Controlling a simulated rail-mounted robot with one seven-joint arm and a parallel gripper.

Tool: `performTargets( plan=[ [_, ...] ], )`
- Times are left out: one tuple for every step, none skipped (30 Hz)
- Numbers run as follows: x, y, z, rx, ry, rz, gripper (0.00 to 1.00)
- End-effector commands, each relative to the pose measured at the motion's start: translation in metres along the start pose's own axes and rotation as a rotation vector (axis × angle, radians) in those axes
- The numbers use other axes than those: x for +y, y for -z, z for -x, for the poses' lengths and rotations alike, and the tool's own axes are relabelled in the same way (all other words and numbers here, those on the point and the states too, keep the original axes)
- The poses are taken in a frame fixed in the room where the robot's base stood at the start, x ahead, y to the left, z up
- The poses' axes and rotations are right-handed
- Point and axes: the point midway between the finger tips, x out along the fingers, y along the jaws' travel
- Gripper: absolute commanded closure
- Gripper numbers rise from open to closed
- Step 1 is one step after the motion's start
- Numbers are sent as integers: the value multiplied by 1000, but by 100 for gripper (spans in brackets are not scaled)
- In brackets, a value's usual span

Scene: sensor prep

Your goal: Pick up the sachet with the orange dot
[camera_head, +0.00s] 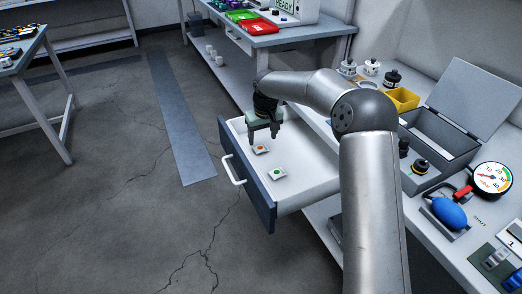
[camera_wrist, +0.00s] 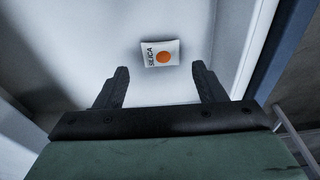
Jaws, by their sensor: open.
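The sachet with the orange dot (camera_head: 261,149) lies flat in the open white drawer (camera_head: 305,172), near its left side. In the wrist view the sachet (camera_wrist: 160,54) shows the word "SILICA" beside the dot, and it lies beyond the fingertips, roughly between their lines. My gripper (camera_head: 263,134) is open and empty, above the drawer close to this sachet; its two dark fingers (camera_wrist: 159,80) stand apart in the wrist view. A second sachet with a green dot (camera_head: 277,173) lies nearer the camera in the same drawer.
The drawer's dark front (camera_head: 250,185) with its white handle (camera_head: 231,170) stands to the left. The bench on the right holds an open grey box (camera_head: 440,137), a yellow bin (camera_head: 402,99), a gauge (camera_head: 492,178) and a blue bulb (camera_head: 449,213). The drawer floor around the sachets is clear.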

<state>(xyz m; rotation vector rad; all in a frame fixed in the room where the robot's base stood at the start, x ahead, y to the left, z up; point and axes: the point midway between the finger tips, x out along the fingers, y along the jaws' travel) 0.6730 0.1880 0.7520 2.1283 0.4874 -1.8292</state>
Motion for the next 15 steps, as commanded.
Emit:
performTargets(
  plan=[
    [0, -1, -7, -3, 2, 0, 36],
    [-1, -1, -11, -3, 2, 0, 36],
    [-1, 0, -17, -3, 3, 0, 36],
    [-2, 0, -22, -2, 3, 0, 36],
    [-2, 0, -27, -3, 3, 0, 36],
    [-2, 0, -34, -3, 3, 0, 36],
    [-2, 0, -38, -3, 2, -1, 36],
    [-2, 0, -41, -3, 2, 0, 36],
    [-2, 0, -45, -2, 1, 0, 36],
    [-2, 0, -47, -1, 1, 0, 36],
    [-2, 0, -47, -1, 1, 0, 36],
    [-2, 0, -47, 0, 0, 0, 36],
    [-2, 0, -47, 0, 0, 0, 36],
    [-1, 0, -47, 0, 0, 0, 36],
    [-2, 0, -47, 0, 0, 0, 36]
  ],
)
